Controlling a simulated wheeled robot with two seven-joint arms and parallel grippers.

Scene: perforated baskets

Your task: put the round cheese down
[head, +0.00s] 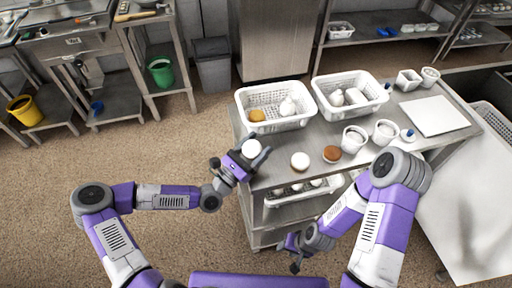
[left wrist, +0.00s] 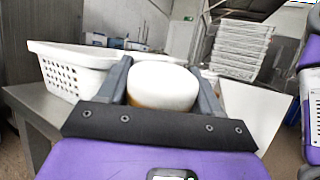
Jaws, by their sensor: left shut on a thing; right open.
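The round cheese (head: 251,148) is white on top; in the left wrist view the cheese (left wrist: 163,85) shows a brownish lower edge. My left gripper (head: 258,157) is shut on it, with one finger on each side. It holds the cheese near the left edge of the metal table (head: 275,178), in front of the left basket. How high it is above the table I cannot tell. My right gripper (head: 294,256) is open, low in front of the table and away from the cheese.
Two white perforated baskets, left (head: 275,124) and right (head: 365,110), stand at the back, holding several items. A pale round item (head: 300,161) and a brown one (head: 332,154) lie near the front edge. White containers (head: 354,140) and a white board (head: 434,116) stand farther right.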

